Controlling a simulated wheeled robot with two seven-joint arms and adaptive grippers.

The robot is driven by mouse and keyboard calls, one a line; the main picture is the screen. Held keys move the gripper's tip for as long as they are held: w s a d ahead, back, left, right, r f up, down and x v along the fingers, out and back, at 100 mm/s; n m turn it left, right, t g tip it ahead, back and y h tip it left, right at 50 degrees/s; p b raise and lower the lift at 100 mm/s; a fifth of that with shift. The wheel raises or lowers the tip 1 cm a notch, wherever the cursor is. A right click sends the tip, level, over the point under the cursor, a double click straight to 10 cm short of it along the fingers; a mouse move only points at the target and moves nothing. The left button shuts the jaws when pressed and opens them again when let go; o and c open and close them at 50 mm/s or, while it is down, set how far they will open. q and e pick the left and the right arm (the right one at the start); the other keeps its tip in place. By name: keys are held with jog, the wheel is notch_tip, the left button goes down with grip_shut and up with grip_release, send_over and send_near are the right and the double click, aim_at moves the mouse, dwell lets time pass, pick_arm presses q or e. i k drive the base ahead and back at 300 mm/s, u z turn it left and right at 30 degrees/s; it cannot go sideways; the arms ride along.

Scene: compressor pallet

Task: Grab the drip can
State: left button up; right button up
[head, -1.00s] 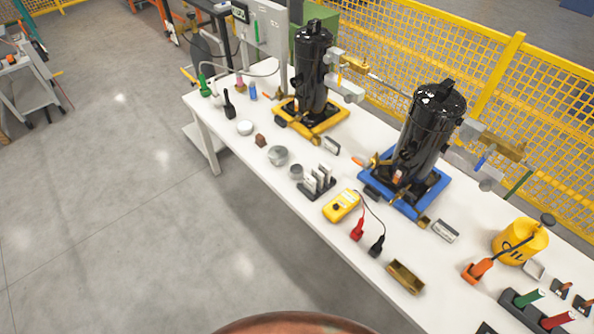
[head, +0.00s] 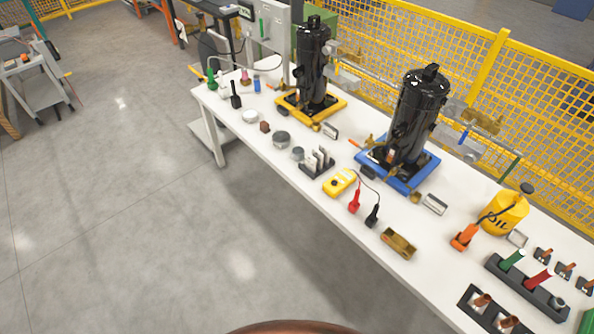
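I cannot tell for certain which object is the drip can. A small round grey metal can (head: 282,139) stands near the table's front edge, left of the middle. A smaller grey cup (head: 297,154) stands just right of it. A yellow can marked OIL (head: 503,213), with a dark cap and a spout, stands toward the right end of the table. All three stand free, with no gripper near them. Neither of my grippers is in view.
The long white table (head: 262,154) bears two black compressors, one on a yellow base (head: 338,104) and one on a blue base (head: 427,176). A yellow multimeter (head: 340,182) lies near the front edge. Yellow mesh fencing (head: 420,55) runs behind. The floor (head: 120,220) in front is clear.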

aim_at(298, 151)
jog(key=z, duration=0.35)
jog(key=i, duration=0.95)
jog(key=u, duration=0.55)
